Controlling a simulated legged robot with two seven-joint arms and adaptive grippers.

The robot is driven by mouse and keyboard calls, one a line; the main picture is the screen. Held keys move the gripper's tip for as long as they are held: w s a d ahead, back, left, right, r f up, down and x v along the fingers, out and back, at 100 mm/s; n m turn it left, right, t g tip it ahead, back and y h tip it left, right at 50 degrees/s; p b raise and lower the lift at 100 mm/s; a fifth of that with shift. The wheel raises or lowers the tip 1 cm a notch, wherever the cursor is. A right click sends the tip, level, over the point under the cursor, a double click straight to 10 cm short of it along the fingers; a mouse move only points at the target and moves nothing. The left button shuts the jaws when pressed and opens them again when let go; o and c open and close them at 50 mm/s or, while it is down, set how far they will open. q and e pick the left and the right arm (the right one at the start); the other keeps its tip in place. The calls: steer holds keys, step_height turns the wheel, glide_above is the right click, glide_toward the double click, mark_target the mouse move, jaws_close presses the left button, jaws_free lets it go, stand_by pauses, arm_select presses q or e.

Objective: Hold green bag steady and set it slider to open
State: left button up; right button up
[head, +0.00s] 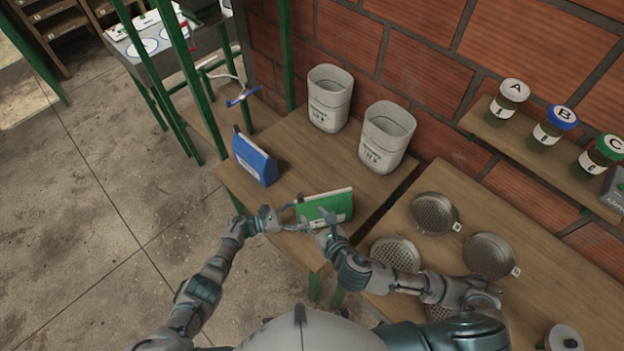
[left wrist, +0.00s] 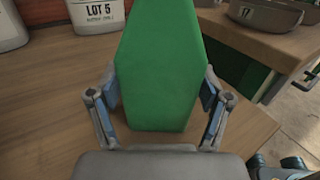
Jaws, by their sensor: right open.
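The green bag (head: 335,206) stands on the wooden table with a pale strip along its top edge. The slider itself is too small to make out. My left gripper (head: 284,212) is at the bag's left end. In the left wrist view the green bag (left wrist: 160,70) fills the space between the fingers of my left gripper (left wrist: 159,82), and the pads press on both its sides. My right gripper (head: 322,219) is open at the front of the bag, near its lower middle, and covers part of it. I cannot tell whether it touches the bag.
A blue bag (head: 256,160) stands behind left on the wooden table (head: 290,145). Two white bins (head: 329,98) (head: 385,137) stand at the back. Round metal sieves (head: 434,213) lie on the right table. Lidded jars (head: 509,103) sit on a wall shelf.

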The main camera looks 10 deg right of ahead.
arm_select(q)
steer(key=o, duration=0.3)
